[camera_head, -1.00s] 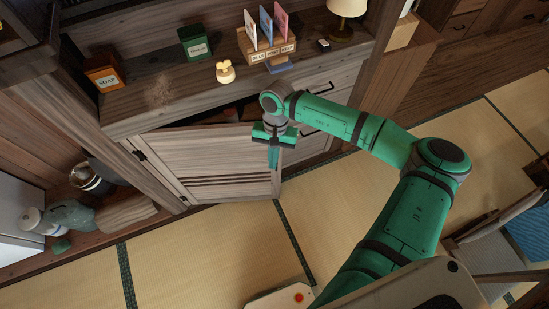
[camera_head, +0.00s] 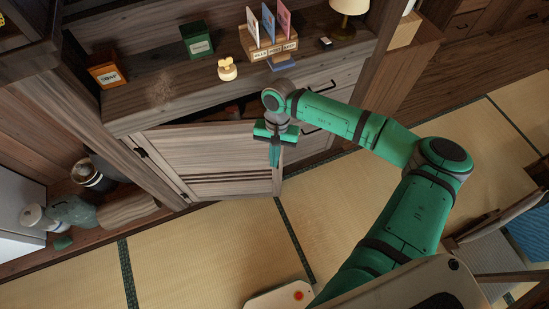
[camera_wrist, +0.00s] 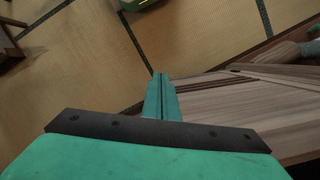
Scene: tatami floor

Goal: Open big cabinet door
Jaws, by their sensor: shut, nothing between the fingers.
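The big cabinet's left door (camera_head: 225,160) is a pale wooden panel with slats, hinged at its left edge. It stands partly open, swung out from the cabinet, with a dark gap along its top. My gripper (camera_head: 274,155) is shut and empty, fingers pointing down at the door's free right edge. In the wrist view the shut fingers (camera_wrist: 161,98) are beside the door (camera_wrist: 265,95), which lies to the right. I cannot tell whether they touch it.
The cabinet top (camera_head: 165,90) holds a soap box (camera_head: 107,73), a green box (camera_head: 197,42), a small yellow-topped item (camera_head: 227,69), a card holder (camera_head: 273,48) and a lamp (camera_head: 348,10). Jars and a log lie at left. The tatami floor (camera_head: 220,245) before the door is clear.

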